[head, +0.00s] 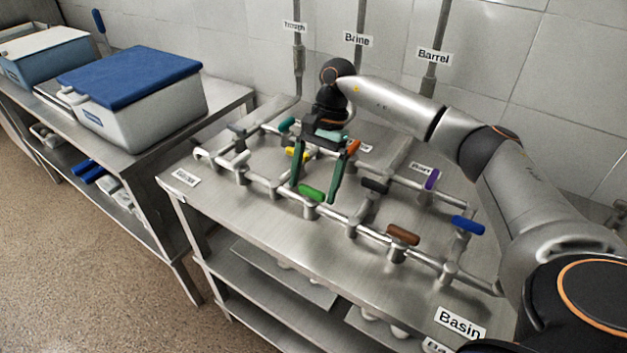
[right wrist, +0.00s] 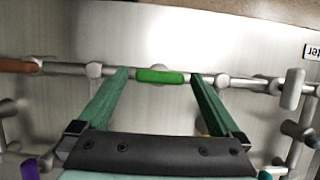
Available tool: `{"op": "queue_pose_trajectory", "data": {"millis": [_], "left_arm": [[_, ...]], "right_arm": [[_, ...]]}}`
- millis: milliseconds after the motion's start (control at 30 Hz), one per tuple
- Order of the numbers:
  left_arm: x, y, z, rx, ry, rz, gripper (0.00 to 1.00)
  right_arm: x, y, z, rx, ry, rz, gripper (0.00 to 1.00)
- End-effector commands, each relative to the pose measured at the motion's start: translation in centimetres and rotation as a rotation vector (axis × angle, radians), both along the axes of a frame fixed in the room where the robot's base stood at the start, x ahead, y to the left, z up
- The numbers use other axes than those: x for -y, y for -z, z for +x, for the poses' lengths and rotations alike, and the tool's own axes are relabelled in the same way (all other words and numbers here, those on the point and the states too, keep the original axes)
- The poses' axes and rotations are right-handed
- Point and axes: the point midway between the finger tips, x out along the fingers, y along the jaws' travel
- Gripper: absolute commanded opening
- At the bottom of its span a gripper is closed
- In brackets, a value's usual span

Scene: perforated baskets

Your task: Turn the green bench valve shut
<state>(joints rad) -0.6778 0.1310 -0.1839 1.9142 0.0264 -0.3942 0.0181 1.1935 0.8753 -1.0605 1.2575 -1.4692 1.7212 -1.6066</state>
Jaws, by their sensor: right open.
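The green valve handle (head: 311,193) sits on the front pipe of the bench manifold. In the right wrist view the green handle (right wrist: 160,76) lies along the line of the pipe, between the fingertips. My right gripper (head: 315,194) is open, its two green fingers pointing down on either side of the handle. In the right wrist view the right gripper (right wrist: 159,76) shows a gap between each finger and the handle's ends, though I cannot tell whether the tips reach its height. My left gripper is not in view.
Other handles stand close by: yellow (head: 297,154), black (head: 375,185), brown (head: 403,234), blue (head: 467,225) and purple (head: 432,179). The steel bench (head: 262,226) is clear along its front edge. A blue-lidded container (head: 140,105) stands on the left table.

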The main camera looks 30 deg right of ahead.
Motion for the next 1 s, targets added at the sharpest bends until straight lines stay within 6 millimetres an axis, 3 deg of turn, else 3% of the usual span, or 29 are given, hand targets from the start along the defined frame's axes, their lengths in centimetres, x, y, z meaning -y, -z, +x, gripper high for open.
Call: {"op": "queue_pose_trajectory", "data": {"millis": [267, 900, 1000], "left_arm": [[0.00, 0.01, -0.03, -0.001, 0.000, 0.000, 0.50], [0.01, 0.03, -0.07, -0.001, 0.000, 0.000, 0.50], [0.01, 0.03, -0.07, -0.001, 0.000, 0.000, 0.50]], "right_arm": [[-0.04, 0.14, -0.04, -0.001, 0.000, 0.000, 0.99], [-0.05, 0.08, -0.03, -0.001, 0.000, 0.001, 0.27], [-0.05, 0.08, -0.03, -0.001, 0.001, 0.001, 0.24]]}}
